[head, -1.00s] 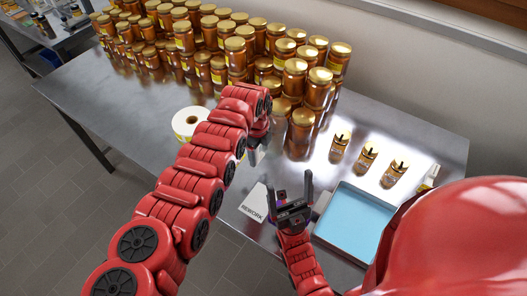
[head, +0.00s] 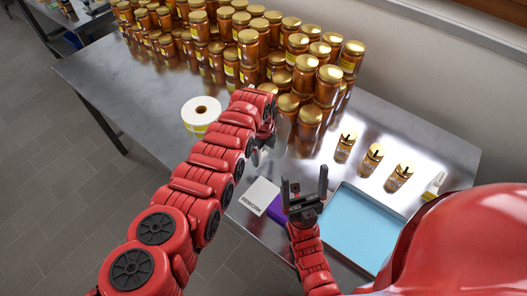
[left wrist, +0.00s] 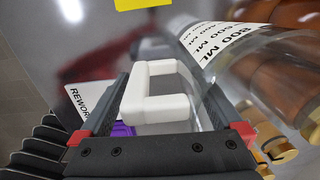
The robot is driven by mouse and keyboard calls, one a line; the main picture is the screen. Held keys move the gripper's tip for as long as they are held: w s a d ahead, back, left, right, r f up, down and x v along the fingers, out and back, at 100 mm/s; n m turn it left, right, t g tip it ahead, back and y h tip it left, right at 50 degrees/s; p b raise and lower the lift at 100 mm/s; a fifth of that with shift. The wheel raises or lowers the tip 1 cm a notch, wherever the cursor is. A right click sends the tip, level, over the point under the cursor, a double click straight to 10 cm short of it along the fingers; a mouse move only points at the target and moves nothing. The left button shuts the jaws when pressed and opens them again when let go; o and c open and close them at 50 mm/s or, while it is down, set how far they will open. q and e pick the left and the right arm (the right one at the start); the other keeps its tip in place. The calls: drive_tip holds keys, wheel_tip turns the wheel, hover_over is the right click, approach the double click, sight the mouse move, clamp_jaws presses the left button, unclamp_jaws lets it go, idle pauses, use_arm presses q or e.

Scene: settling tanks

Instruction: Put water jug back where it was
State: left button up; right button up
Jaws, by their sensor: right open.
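The water jug is clear, with a white handle (left wrist: 150,92) and a label reading 800 ML (left wrist: 215,45) in the left wrist view. The handle lies between the two fingers of my left gripper (left wrist: 165,115); whether they press on it does not show. In the head view my left gripper (head: 268,135) is over the table, left of the jars, mostly hidden by its own arm. A faint part of the clear jug (head: 284,132) shows beside it. My right gripper (head: 305,190) is open and empty, fingers up, near the tray's left side.
Many gold-lidded jars (head: 250,55) fill the table's back. A white roll (head: 202,114) stands left of my arm. A REWORK card (head: 259,196), a purple object (head: 277,211) and a blue tray (head: 360,232) are in front. Small labelled bottles (head: 372,160) stand behind the tray.

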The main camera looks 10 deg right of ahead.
use_arm(q)
drive_tip(key=shift+w+a+r+p, duration=0.1)
drive_tip(key=shift+a+r+p, duration=0.05)
drive_tip(key=shift+r+p, duration=0.15)
drive_tip(key=r+p, duration=1)
drive_tip(key=shift+s+a+r, duration=0.2)
drive_tip(key=shift+r, duration=0.55)
drive_tip(key=shift+f, duration=0.1)
